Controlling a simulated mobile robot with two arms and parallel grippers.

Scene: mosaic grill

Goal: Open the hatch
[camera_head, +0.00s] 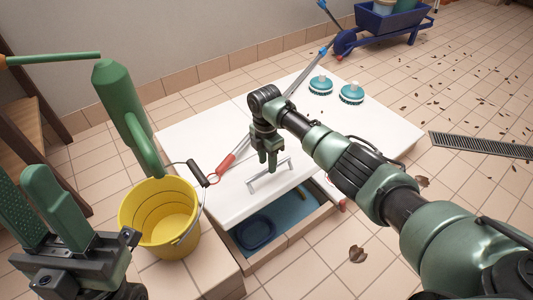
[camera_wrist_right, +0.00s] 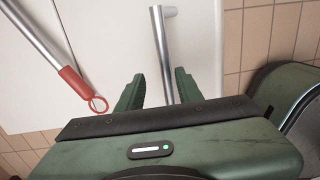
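The hatch is a large white panel (camera_head: 210,135) lying over a tiled box, with a strip of the blue interior (camera_head: 290,212) uncovered along its front edge. A silver bar handle (camera_head: 270,176) sits near that edge; it also shows in the right wrist view (camera_wrist_right: 163,50). My right gripper (camera_head: 268,168) points down at the handle. Its fingers (camera_wrist_right: 158,88) are apart, with the lower end of the bar between them in the picture; I cannot tell whether they touch it. My left gripper (camera_head: 45,200) is at the lower left with its fingers apart and empty.
A yellow bucket (camera_head: 160,228) stands left of the hatch. A grey rod with a red end (camera_wrist_right: 75,80) lies on the panel, close to the right gripper. Two teal brushes (camera_head: 335,90) sit on the far part. A blue wheelbarrow (camera_head: 390,20) stands behind. Tiles to the right hold leaves.

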